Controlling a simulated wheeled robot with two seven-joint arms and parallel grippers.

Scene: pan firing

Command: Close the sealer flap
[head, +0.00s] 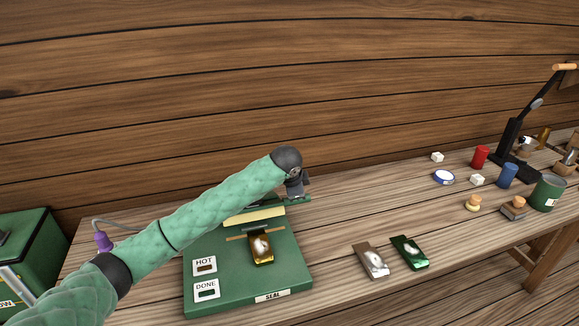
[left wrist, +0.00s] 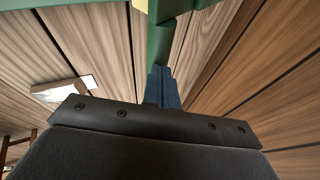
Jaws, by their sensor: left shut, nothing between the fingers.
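The green sealer (head: 290,276) stands on the wooden table, with HOT, DONE and SEAL labels. Its flap (head: 252,214), a green bar with a cream pad, is raised at the back, partly hidden by my arm. A gold packet (head: 261,250) lies on the sealer in front of the flap. My left gripper (head: 298,192) is shut and empty at the flap's right end. In the left wrist view its fingertips (left wrist: 162,78) are close to the green flap (left wrist: 160,42); I cannot tell whether they touch. My right gripper is not in view.
A wooden wall closes the back.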

